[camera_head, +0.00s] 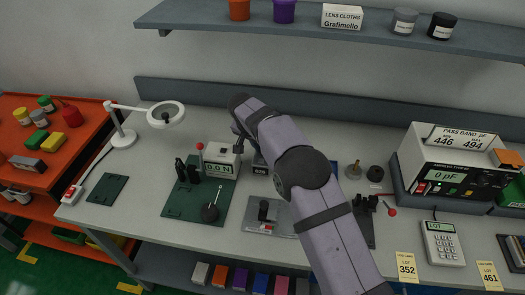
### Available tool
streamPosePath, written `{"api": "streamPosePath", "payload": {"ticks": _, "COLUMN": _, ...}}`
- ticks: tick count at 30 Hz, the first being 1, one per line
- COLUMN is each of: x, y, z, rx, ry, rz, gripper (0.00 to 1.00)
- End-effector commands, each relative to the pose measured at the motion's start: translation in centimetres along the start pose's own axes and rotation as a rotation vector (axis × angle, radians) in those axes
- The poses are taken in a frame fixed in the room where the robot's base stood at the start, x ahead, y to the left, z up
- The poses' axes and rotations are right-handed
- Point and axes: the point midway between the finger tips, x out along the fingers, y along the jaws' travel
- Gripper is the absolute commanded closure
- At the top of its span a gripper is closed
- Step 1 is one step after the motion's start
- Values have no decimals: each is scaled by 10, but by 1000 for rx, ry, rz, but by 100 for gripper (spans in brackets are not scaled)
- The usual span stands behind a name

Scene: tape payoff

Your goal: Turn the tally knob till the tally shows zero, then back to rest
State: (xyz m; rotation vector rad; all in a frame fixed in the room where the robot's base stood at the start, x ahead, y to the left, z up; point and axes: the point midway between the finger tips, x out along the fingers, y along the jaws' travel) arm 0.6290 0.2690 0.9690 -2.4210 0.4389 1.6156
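A white counter box (222,158) stands at the back of the bench, left of my arm. Its pale green display (220,168) appears to read 0.014, but the digits are small. My arm reaches up from the lower right and bends down at the far end. My gripper (239,149) is at the right side of this box, close to its upper right corner. I cannot tell whether it touches the box or a knob there. The fingers are small and dark, so their opening is unclear. No tally knob shows clearly; it may be hidden by the gripper.
A lamp (165,115) stands left. A meter (450,165) stands right. A shelf (360,36) hangs above.

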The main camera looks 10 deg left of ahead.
Motion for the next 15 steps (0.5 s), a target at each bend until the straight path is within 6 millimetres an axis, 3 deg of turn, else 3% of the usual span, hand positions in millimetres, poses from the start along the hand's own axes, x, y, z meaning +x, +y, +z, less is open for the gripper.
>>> {"api": "streamPosePath", "payload": {"ticks": 15, "x": -1, "y": -3, "z": 0, "rx": 255, "ry": -2, "rz": 106, "gripper": 100}}
